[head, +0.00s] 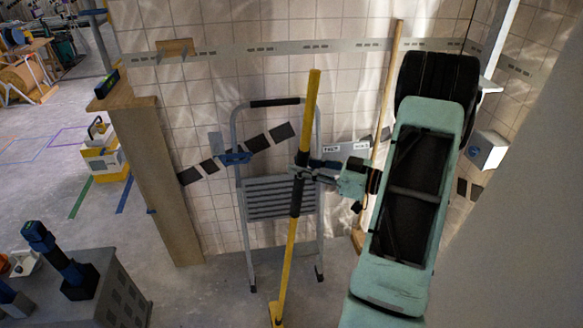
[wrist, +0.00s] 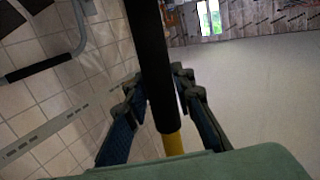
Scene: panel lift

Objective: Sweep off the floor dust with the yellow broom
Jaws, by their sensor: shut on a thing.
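The yellow broom (head: 290,245) stands nearly upright, its top leaning slightly right, in the head view. Its handle has a black grip section at mid-length. My gripper (head: 301,175) is shut on the handle around this black section. In the wrist view the black section (wrist: 150,60) runs between the two fingers of my gripper (wrist: 163,100), with a yellow part below it. The broom's lower end is at the bottom edge of the head view, partly cut off. I cannot tell whether it touches the floor (head: 215,290). I cannot make out any dust.
A grey step ladder (head: 245,200) stands right behind the broom, against the tiled wall (head: 215,110). A wooden pole (head: 387,90) leans there to the right. A wooden post (head: 150,175) and a grey box with tools (head: 115,285) stand left. Open floor lies far left.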

